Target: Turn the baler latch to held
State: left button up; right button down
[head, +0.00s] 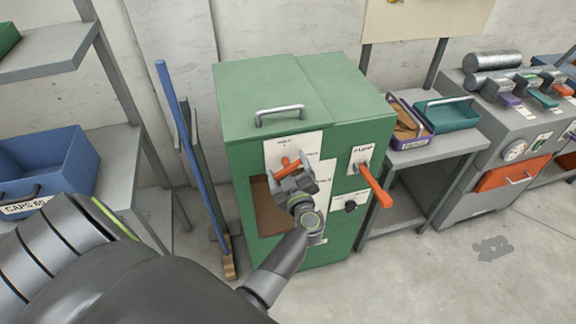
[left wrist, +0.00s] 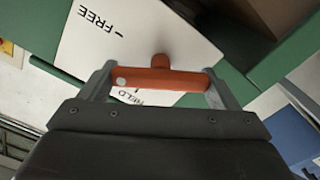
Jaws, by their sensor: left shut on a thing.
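The green baler cabinet (head: 290,95) stands in the middle of the head view. Its orange latch (head: 288,163) is on a white plate on the front, with HELD marked at the top and another mark at the right. My left gripper (head: 292,176) is at the plate, shut on the latch. In the left wrist view, the orange latch bar (left wrist: 165,80) spans between the two fingers, its stub against the plate (left wrist: 110,35). FREE and HELD read upside down there; HELD is partly covered by the bar. I cannot tell exactly which mark the latch points to. My right gripper is not in view.
A dark opening (head: 268,207) lies below the latch plate. A blue pole (head: 190,150) leans left of the cabinet. A grey table with trays (head: 455,147) stands at right.

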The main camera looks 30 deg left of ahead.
pick_arm(q)
jog(key=n, duration=0.5)
jog(key=shift+a+f+n, duration=0.1)
jog(key=shift+n, duration=0.3)
jog(key=n+b, duration=0.1)
jog(key=n, duration=0.4)
jog(key=shift+f+n+b, duration=0.1)
jog(key=shift+n+b, duration=0.3)
jog(key=shift+n, duration=0.3)
jog(key=o, duration=0.9)
jog(key=shift+c, duration=0.2)
